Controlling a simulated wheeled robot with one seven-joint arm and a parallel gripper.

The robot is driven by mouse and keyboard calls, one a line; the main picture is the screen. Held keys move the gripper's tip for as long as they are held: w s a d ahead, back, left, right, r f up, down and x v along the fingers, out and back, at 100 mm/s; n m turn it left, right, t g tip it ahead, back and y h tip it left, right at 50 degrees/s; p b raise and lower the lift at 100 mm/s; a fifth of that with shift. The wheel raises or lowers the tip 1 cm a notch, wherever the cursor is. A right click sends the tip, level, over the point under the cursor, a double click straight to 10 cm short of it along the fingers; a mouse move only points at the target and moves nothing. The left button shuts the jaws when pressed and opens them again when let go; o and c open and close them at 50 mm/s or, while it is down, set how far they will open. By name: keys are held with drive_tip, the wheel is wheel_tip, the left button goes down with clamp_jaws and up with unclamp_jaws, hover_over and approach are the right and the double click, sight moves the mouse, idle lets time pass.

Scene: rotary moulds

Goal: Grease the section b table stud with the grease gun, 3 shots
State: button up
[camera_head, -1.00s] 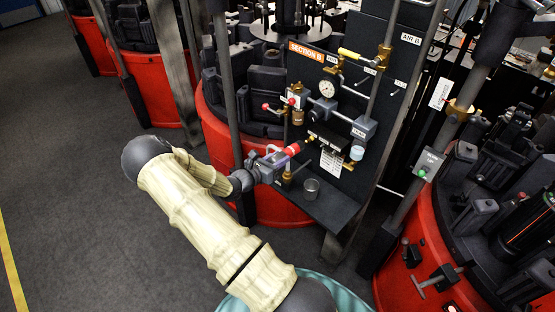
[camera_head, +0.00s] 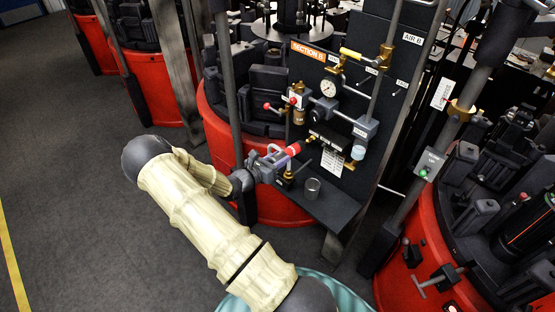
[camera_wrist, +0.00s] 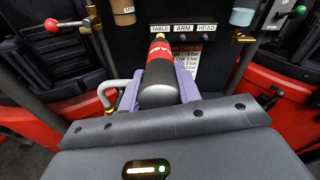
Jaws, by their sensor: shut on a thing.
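My gripper (camera_head: 275,161) is shut on the grease gun (camera_head: 293,149), a red and black cylinder. In the wrist view, the purple fingers of my gripper (camera_wrist: 160,92) hold the gun (camera_wrist: 160,72) with its red end pointing away, toward the panel. The TABLE label (camera_wrist: 160,29) is just beyond that end, left of the ARM and HEAD labels. In the head view, a brass stud (camera_head: 312,137) is on the dark labelled block (camera_head: 330,138), close ahead of the gun. The gun hides the stud under the TABLE label in the wrist view, so I cannot tell whether they touch.
The Section B panel (camera_head: 308,51) carries a gauge (camera_head: 328,89), valves and brass fittings around the block. Red machine bases (camera_head: 400,270) stand on both sides. Open grey floor (camera_head: 75,190) is at the left.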

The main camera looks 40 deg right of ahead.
drive_tip(key=shift+d+r, duration=0.1)
drive_tip(key=shift+d, duration=0.15)
drive_tip(key=shift+a, duration=0.6)
drive_tip(key=a+p, duration=0.1)
drive_tip(key=a, duration=0.5)
drive_tip(key=shift+s+a, duration=0.25)
drive_tip(key=shift+a, duration=0.15)
idle(0.5)
